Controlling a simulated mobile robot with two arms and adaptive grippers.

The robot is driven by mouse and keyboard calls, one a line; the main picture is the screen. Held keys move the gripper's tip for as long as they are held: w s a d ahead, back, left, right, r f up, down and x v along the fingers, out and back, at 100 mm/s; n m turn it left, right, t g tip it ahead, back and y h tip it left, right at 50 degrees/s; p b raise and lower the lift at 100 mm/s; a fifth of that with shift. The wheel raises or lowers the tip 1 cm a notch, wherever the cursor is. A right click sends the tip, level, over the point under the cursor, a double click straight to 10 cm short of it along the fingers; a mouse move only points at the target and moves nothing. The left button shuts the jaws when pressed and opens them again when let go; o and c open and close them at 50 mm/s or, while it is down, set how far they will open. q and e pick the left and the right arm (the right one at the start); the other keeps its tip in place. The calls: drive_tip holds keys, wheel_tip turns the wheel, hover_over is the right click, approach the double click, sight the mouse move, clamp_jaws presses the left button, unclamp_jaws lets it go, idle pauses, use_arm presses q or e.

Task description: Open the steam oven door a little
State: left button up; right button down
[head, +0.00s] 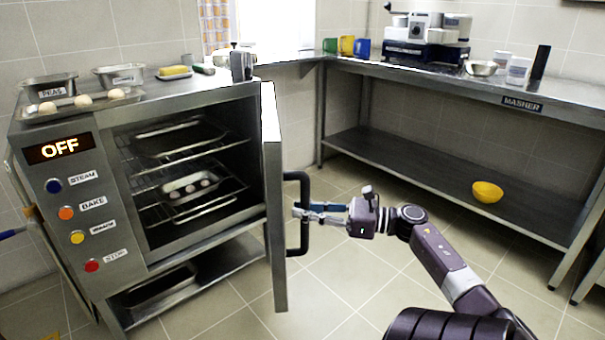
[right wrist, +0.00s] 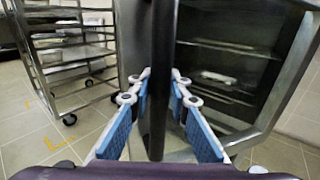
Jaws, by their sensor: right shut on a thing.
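The steam oven (head: 150,180) stands at the left in the head view, and its display reads OFF. Its door (head: 273,190) is swung open on the right side, seen nearly edge-on, so the racks inside show. A dark bar handle (head: 304,185) is on the door's outer face. My right gripper (head: 299,211) is shut on the handle, about halfway down it. My left gripper is not in view.
Trays and eggs (head: 84,100) sit on the oven top. Inside, a pan (head: 188,186) rests on a rack. A steel table (head: 450,85) with a lower shelf holding a yellow bowl (head: 487,192) stands at the right. A wheeled rack (right wrist: 70,50) shows in the wrist view. Floor beside the door is clear.

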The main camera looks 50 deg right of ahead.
drive_tip(key=shift+f, duration=0.1)
drive_tip(key=c, duration=1.8)
unclamp_jaws()
drive_tip(key=shift+s, duration=0.1)
drive_tip(key=v, duration=1.2)
